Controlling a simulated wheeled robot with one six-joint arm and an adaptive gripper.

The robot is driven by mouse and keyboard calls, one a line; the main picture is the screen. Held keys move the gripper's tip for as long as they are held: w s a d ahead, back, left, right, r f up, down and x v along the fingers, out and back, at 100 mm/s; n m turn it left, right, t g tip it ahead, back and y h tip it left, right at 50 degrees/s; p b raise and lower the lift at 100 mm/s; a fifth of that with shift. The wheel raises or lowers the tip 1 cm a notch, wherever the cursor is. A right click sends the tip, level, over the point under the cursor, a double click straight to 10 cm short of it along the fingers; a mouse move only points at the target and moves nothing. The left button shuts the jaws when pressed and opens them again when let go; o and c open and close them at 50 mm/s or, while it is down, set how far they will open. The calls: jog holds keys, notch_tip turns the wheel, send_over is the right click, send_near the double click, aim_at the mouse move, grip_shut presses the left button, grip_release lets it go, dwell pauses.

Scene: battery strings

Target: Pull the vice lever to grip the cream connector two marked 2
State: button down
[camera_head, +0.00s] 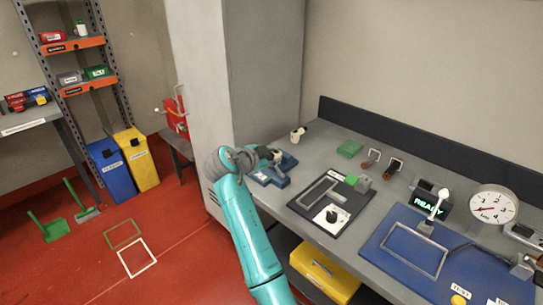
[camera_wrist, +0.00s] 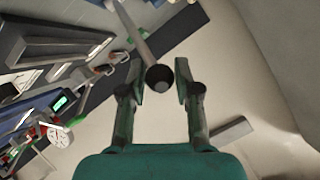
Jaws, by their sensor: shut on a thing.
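A blue vice (camera_head: 271,179) sits at the bench's left end, partly hidden behind my arm. My gripper (camera_head: 258,157) is over it. In the wrist view, a grey lever (camera_wrist: 134,28) with a black ball knob (camera_wrist: 159,78) runs between the fingertips of my gripper (camera_wrist: 158,82), which is shut on it. A small pale part shows by the vice jaws, too small to identify. A cream piece (camera_head: 298,134) stands on the bench behind the vice; I cannot read any mark on it.
A grey pillar (camera_head: 255,75) rises just behind the vice. A yellow bin (camera_head: 322,272) is below.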

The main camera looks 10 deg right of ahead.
jog(key=c, duration=0.8)
grip_release()
jog(key=shift+a+f, duration=0.25)
jog(key=shift+a, duration=0.1)
jog(key=shift+d+r, duration=0.1)
jog(key=v, duration=1.2)
